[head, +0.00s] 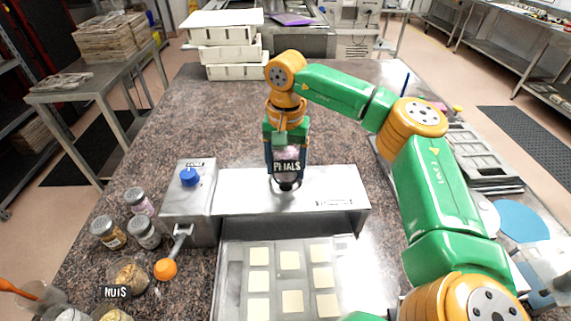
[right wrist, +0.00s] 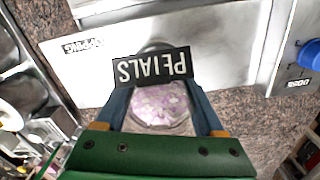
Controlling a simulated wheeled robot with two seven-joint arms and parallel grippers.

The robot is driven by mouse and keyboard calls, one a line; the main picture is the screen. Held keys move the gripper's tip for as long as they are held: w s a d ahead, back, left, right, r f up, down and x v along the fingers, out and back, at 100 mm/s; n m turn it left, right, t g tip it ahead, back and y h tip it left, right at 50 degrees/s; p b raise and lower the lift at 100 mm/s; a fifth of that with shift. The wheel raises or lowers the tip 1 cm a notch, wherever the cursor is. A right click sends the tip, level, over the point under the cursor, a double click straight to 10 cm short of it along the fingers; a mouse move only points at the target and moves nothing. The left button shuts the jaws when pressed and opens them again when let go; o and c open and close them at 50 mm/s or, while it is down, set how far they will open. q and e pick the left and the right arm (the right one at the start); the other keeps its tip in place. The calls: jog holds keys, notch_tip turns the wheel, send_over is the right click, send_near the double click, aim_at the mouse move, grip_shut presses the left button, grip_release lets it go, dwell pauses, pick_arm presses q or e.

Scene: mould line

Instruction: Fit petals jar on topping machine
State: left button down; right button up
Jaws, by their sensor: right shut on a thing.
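The petals jar (right wrist: 160,108) is clear, holds pale pink-purple flakes and carries a black label reading PETALS; the label also shows in the head view (head: 287,167). My right gripper (head: 286,163) is shut on the jar, one blue finger on each side in the right wrist view. The jar is over the top of the silver topping machine (head: 335,192), at a dark round fitting (head: 286,184). I cannot tell whether the jar touches the fitting. My left gripper is not in view.
A tray (head: 232,270) with pale squares lies in front of the machine. A lever with an orange knob (head: 165,269) sticks out at its left. Several jars, one labelled NUTS (head: 128,275), stand at the left. White boxes (head: 228,52) are stacked behind.

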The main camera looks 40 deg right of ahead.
jog(key=shift+f, duration=0.15)
jog(key=shift+f+b, duration=0.45)
jog(key=shift+f, duration=0.2)
jog(key=o, duration=1.5)
jog(key=shift+c, duration=0.2)
jog(key=shift+r, duration=0.35)
notch_tip(320, 180, up, 7)
jog(key=shift+a+f+b, duration=0.1)
jog(key=shift+f+b, duration=0.1)
jog(key=shift+b, duration=0.2)
